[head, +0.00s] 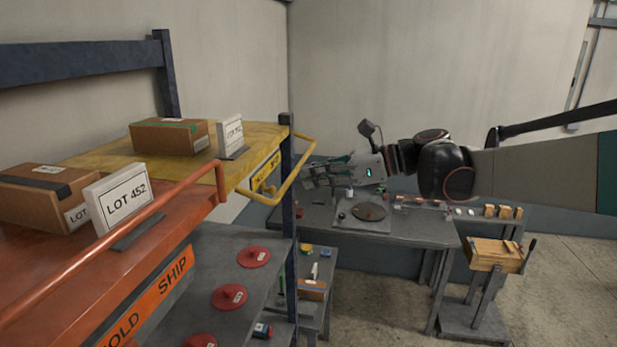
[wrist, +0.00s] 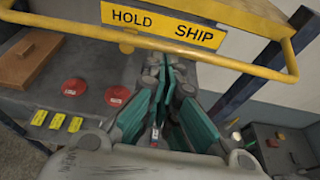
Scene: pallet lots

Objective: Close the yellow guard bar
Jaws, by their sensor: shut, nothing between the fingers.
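The yellow guard bar (head: 294,178) is a U-shaped rail standing out from the edge of the yellow shelf (head: 82,160) in the head view. In the wrist view the yellow guard bar (wrist: 227,61) crosses the upper part of the picture, in front of the yellow HOLD/SHIP plate (wrist: 168,27), and bends back at the right. My gripper (head: 308,174) is just to the right of the bar, its fingers pointing at it. In the wrist view my gripper (wrist: 164,75) is shut and empty, its teal-padded fingertips just below the bar. I cannot tell whether they touch it.
A dark upright post (head: 288,225) stands beside the bar. An orange shelf with an orange rail (head: 120,232) is nearer. Cartons and lot signs (head: 126,195) sit on the shelves. Red discs (head: 230,297) lie on the grey shelf below. A grey workbench (head: 405,236) stands behind my gripper.

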